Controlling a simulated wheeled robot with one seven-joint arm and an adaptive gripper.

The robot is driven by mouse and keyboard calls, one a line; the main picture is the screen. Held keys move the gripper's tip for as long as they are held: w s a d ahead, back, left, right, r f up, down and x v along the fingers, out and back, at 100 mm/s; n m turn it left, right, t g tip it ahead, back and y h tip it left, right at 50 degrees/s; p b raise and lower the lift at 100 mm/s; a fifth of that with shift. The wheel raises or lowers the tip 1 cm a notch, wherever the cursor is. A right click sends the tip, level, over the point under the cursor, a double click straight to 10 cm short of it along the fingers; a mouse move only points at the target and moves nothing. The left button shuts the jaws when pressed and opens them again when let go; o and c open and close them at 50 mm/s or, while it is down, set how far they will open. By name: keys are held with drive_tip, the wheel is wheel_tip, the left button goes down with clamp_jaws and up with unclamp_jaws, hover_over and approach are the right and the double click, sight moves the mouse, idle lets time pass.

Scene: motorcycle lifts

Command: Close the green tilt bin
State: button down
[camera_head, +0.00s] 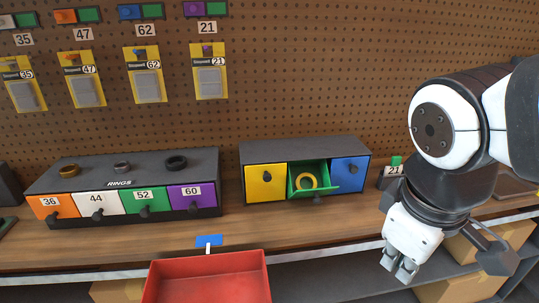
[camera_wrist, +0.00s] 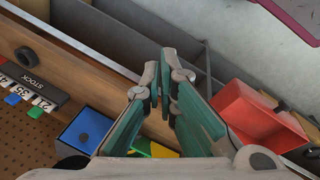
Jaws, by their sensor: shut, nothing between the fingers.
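The green tilt bin (camera_head: 328,177) is tipped open in the middle of a dark three-bin unit on the bench, with a yellow ring (camera_head: 307,182) showing inside. Its dark knob (camera_head: 317,199) is at the lower front. In the wrist view a bit of green (camera_wrist: 141,146) shows past my fingers, mostly hidden. My gripper (camera_head: 400,270) is shut and empty, in front of the bench edge and to the right of the bin, apart from it. Its fingertips meet in the wrist view (camera_wrist: 159,82).
A yellow bin (camera_head: 264,190) and a blue bin (camera_head: 350,173) flank it, both shut. A RINGS drawer unit (camera_head: 125,165) stands at left. A red tray (camera_head: 208,272) sits in front of the bench. Cardboard boxes (camera_head: 455,255) lie below at right.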

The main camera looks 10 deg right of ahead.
drive_tip(key=w+n+t+p, duration=0.2)
drive_tip(key=w+n+p, duration=1.05)
drive_tip(key=n, duration=1.05)
drive_tip(key=w+a+f+n+b, duration=0.1)
drive_tip(key=f+n+b, duration=0.1)
drive_tip(key=f, duration=0.1)
drive_tip(key=w+a+f+n+y+b, duration=0.1)
drive_tip(key=w+a+f+n+b, duration=0.1)
drive_tip(key=f+n, duration=0.1)
drive_tip(key=w+a+f+n+y+b, duration=0.1)
drive_tip(key=w+f+n+b, duration=0.1)
drive_tip(key=f, duration=0.3)
drive_tip(key=shift+a+f+n, duration=0.15)
drive_tip(key=shift+f+n, duration=0.1)
drive_tip(key=shift+n, duration=0.05)
drive_tip(key=shift+w, duration=0.15)
drive_tip(key=shift+w+r+p, duration=0.4)
drive_tip(key=shift+r+p, duration=0.3)
drive_tip(key=shift+p, duration=0.15)
drive_tip(key=shift+w+r+p, duration=0.6)
drive_tip(key=shift+w+p, duration=0.15)
drive_tip(key=shift+w, duration=0.2)
drive_tip(key=shift+r+p, duration=0.2)
drive_tip(key=shift+p, duration=0.35)
